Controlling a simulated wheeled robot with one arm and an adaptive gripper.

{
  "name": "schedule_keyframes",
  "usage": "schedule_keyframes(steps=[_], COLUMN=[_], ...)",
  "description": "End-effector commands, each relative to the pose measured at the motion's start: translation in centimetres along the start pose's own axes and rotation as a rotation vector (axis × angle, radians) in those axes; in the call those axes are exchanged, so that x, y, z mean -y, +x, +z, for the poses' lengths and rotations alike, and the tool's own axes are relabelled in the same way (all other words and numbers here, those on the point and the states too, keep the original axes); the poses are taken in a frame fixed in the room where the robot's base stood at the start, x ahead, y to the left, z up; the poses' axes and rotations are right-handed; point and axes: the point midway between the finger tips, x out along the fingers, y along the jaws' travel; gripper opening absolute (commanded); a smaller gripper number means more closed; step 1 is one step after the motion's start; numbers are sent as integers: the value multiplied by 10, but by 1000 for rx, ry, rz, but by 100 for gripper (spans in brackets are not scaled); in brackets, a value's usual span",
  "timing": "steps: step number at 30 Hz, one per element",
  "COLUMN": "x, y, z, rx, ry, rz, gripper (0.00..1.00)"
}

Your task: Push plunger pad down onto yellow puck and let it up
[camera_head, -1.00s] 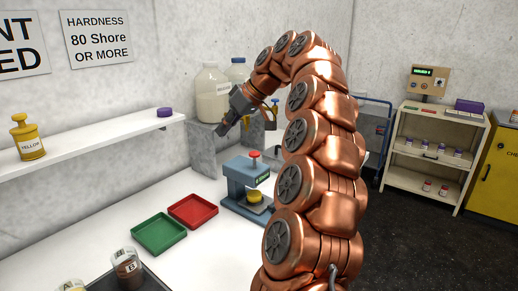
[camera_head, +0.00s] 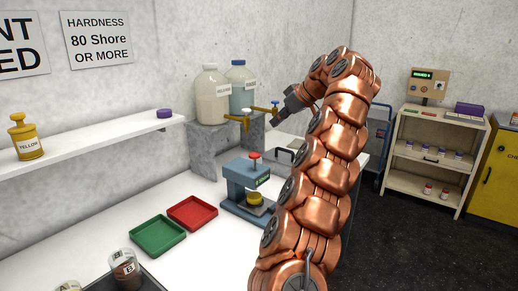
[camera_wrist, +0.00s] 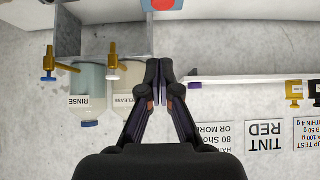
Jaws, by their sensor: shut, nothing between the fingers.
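The blue-grey press (camera_head: 238,182) stands on the white bench, with a red knob (camera_head: 254,156) on top and a small lit display on its head. The yellow puck (camera_head: 255,197) sits on the press base under the head. The plunger pad is too small to make out. My gripper (camera_head: 277,119) is up behind and right of the press, apart from it. In the wrist view my gripper (camera_wrist: 160,68) is shut and empty, and the red knob (camera_wrist: 163,4) shows at the top edge, beyond the fingertips.
Two jugs (camera_head: 212,97) with taps stand on a grey block (camera_head: 205,152) behind the press. A green tray (camera_head: 158,236) and a red tray (camera_head: 192,212) lie left of it. A shelf (camera_head: 95,139) runs along the wall.

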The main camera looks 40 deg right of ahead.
Motion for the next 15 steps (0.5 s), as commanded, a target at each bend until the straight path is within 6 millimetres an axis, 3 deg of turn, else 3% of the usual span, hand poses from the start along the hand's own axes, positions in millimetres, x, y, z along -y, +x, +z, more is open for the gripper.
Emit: schedule_keyframes(steps=[8,15], x=[0,2], y=[2,27], z=[0,-1], rx=[0,-1], ry=[0,-3], rz=[0,-2], gripper=[0,0])
